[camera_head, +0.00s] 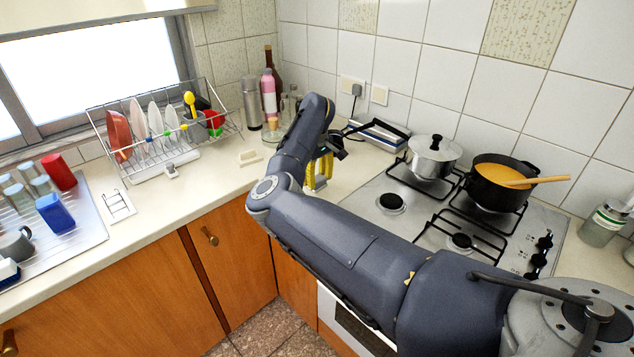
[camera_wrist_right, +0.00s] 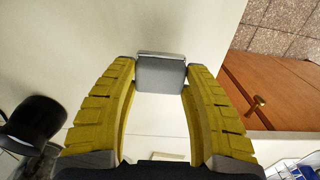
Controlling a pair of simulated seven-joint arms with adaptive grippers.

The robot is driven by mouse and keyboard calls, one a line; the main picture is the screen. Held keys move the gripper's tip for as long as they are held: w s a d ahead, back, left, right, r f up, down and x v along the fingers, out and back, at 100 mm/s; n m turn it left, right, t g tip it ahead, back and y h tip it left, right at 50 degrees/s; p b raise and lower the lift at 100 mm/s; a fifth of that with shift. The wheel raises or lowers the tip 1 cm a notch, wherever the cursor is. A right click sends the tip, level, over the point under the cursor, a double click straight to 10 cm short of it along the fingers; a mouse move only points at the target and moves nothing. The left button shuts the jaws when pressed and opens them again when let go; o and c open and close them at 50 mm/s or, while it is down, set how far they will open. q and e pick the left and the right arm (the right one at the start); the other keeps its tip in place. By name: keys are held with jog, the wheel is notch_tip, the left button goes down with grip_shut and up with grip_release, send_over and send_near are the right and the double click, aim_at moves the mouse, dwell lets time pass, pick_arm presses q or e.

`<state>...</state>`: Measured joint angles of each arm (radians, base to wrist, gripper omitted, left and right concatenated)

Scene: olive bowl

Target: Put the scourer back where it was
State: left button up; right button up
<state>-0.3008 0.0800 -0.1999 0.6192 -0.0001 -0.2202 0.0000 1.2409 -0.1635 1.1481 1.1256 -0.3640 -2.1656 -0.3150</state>
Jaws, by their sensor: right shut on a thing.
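My right gripper (camera_head: 317,183) is over the counter between the dish rack and the hob, largely hidden behind my own forearm in the head view. In the right wrist view its yellow fingers (camera_wrist_right: 160,78) are closed on a small grey block with a paler edge, which I take to be the scourer (camera_wrist_right: 160,75). The scourer sits between the fingertips, with pale countertop behind it. Whether it touches the counter cannot be told. I cannot make the scourer out in the head view. My left gripper is not in view.
A dish rack (camera_head: 150,165) with plates stands at the back left. Bottles (camera_head: 268,95) stand in the corner. Pots (camera_head: 497,182) sit on the hob (camera_head: 375,222).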

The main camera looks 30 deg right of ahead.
aim_at(317, 178)
jog(key=shift+f, duration=0.75)
jog(key=shift+f, duration=0.1)
jog(key=o, duration=1.3)
notch_tip(317, 178, up, 12)
